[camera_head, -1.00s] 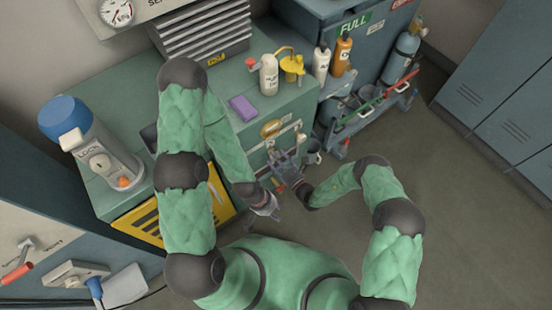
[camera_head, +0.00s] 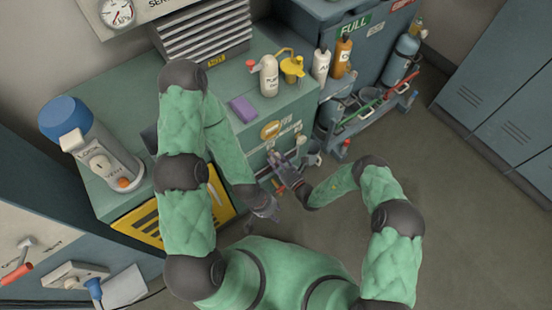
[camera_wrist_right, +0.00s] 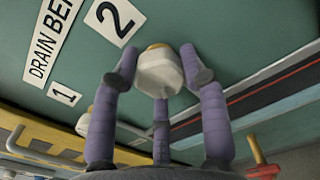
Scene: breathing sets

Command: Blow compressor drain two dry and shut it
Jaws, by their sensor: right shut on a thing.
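The drain two knob (camera_wrist_right: 160,72), off-white with a brass-coloured top, sits on the green panel below the "2" label (camera_wrist_right: 115,18) in the right wrist view. My right gripper (camera_wrist_right: 165,75) is shut on it, with purple fingers on both sides and one below. In the head view my right gripper (camera_head: 279,163) is at the front of the green bench and hides most of the knob. My left gripper (camera_head: 274,212) hangs lower, apart from the bench front; its fingers are too small to read.
A "1" label (camera_wrist_right: 65,94) and another pale fitting (camera_wrist_right: 84,124) are left of the held knob. A cart (camera_head: 360,118) stands to the right. Open floor (camera_head: 450,210) lies at right.

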